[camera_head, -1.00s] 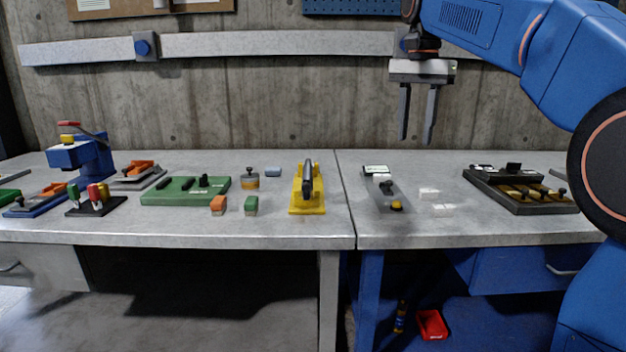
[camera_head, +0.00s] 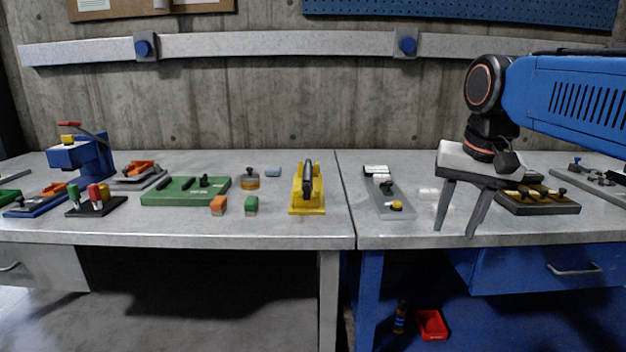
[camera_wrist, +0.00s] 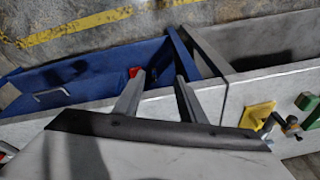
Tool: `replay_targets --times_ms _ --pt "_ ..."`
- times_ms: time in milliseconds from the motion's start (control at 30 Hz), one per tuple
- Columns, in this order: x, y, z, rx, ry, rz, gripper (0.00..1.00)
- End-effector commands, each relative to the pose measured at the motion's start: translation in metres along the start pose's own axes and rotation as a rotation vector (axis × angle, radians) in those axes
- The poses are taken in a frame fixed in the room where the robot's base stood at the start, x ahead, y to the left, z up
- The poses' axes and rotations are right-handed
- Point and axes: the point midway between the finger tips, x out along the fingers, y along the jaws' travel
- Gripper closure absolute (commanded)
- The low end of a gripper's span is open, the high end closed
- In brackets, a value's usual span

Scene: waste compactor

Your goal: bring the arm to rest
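My gripper (camera_head: 456,232) hangs from my blue arm at the right of the head view, over the right bench (camera_head: 420,232) near its front edge. Its two dark fingers are apart and nothing shows between them. In the wrist view the fingers (camera_wrist: 157,82) are also spread and empty, with the bench front and floor beyond them.
A yellow fixture (camera_head: 320,206), green panel (camera_head: 160,196) and blue press (camera_head: 92,160) stand on the left bench. A red bin (camera_head: 432,324) sits below. The air above the left bench is clear.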

Motion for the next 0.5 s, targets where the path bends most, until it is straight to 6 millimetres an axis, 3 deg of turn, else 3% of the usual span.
replay_targets --times_ms 100,500 --pt "0.028 0.019 0.036 -0.068 0.036 -0.011 0.63" --pt "0.133 0.072 0.141 -0.292 0.152 -0.023 0.63"
